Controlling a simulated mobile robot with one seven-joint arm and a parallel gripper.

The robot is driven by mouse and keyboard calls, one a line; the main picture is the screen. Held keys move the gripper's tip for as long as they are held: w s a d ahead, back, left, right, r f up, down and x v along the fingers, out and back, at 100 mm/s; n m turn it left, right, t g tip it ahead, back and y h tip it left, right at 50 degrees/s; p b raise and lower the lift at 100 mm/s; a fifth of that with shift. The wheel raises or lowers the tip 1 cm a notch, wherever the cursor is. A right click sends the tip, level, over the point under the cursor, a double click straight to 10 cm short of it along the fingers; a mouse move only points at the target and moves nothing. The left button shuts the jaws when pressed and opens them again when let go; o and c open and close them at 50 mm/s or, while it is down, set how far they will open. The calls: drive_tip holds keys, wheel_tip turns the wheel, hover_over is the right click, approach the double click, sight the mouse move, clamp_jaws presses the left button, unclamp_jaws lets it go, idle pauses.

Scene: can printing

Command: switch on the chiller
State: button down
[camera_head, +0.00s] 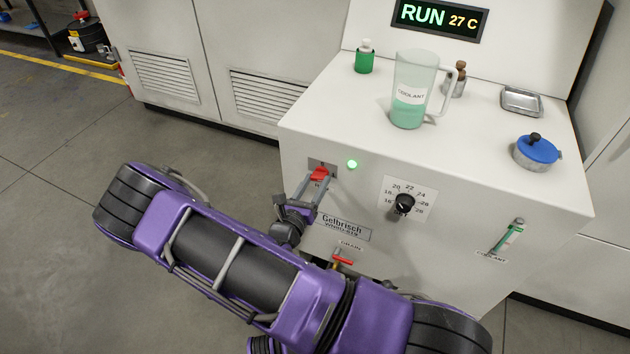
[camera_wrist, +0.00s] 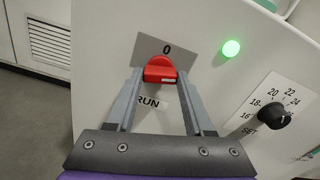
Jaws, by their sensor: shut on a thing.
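The chiller (camera_head: 440,262) is a pale cabinet. Its display (camera_head: 437,17) reads RUN 27 C. The red switch (camera_head: 319,175) is on its front face at the upper left, and it also shows in the wrist view (camera_wrist: 160,69) on a grey plate marked 0 above and RUN below. A green lamp (camera_head: 352,164) glows to the right of the switch. My gripper (camera_head: 316,183) reaches the front face, and its fingers are shut on the red switch, one on each side. The exact angle of the switch is partly hidden by the fingers.
A dial (camera_head: 404,204) with temperature marks is right of the switch. A red drain valve (camera_head: 342,260) sits below. On top stand a coolant jug (camera_head: 408,92), a green bottle (camera_head: 364,58), a blue-lidded filler (camera_head: 536,151) and a metal tray (camera_head: 521,101).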

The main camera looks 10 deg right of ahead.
drive_tip(key=shift+m, duration=1.6)
drive_tip(key=shift+c, duration=1.4)
unclamp_jaws()
drive_tip(key=v, duration=1.7)
drive_tip(key=shift+s, duration=0.15)
drive_tip(key=shift+a, duration=0.1)
